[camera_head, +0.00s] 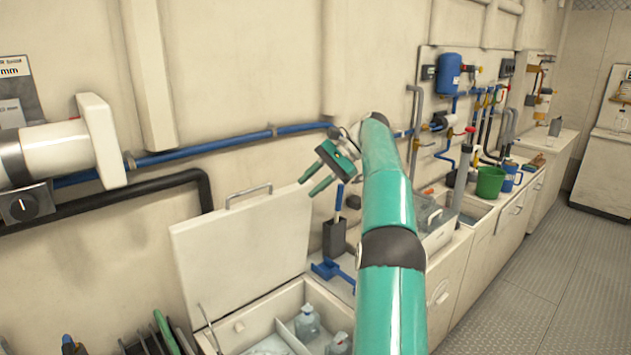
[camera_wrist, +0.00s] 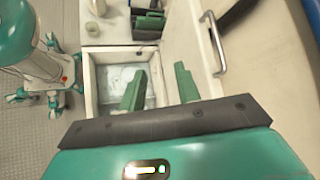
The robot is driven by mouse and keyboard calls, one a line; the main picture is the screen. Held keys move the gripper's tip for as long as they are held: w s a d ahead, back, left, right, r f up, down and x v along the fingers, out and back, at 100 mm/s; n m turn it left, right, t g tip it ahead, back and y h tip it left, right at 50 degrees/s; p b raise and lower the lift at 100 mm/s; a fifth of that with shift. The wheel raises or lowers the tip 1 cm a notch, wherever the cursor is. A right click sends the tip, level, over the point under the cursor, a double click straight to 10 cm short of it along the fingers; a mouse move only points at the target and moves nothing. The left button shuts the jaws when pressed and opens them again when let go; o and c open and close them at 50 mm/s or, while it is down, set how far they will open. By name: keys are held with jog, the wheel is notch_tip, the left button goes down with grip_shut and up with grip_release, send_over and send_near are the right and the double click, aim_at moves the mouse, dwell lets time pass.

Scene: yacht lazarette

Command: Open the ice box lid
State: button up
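The white ice box lid (camera_head: 235,255) stands raised, close to upright against the wall behind the box. Its metal handle (camera_head: 248,195) is along the top edge; it also shows in the wrist view (camera_wrist: 213,42). The ice box (camera_head: 258,318) is open below, with clear bottles (camera_head: 307,322) in one compartment. My green gripper (camera_head: 310,183) is above the box, to the right of the lid's handle in the head view. In the wrist view, my gripper's two fingers (camera_wrist: 160,80) are spread with nothing between them, apart from the handle.
A blue pipe (camera_head: 210,146) and a black pipe (camera_head: 150,190) run along the wall behind the lid. A dark holder (camera_head: 335,237) stands right of the box. A counter with a green bucket (camera_head: 490,182) continues to the right. The grey floor (camera_head: 560,270) is clear.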

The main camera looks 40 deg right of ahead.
jog(key=shift+s+d+r, duration=0.2)
jog(key=shift+d+r, duration=0.1)
grip_shut()
jog(key=w+a+r+n+h, duration=0.1)
jog(key=w+a+n+h, duration=0.2)
jog(key=w+a+n, duration=0.5)
jog(key=w+a+r+n+t+h, duration=0.1)
jog(key=w+a+n+h, duration=0.2)
jog(key=a, duration=0.8)
jog(key=w+a+r+n+h, duration=0.1)
jog(key=w+a+n+h, duration=0.2)
jog(key=w+a+n, duration=0.5)
notch_tip(320, 180, down, 9)
jog(key=w+a+m, duration=0.3)
jog(key=s, duration=0.4)
jog(key=shift+d+f, duration=0.35)
jog(key=shift+f, duration=0.15)
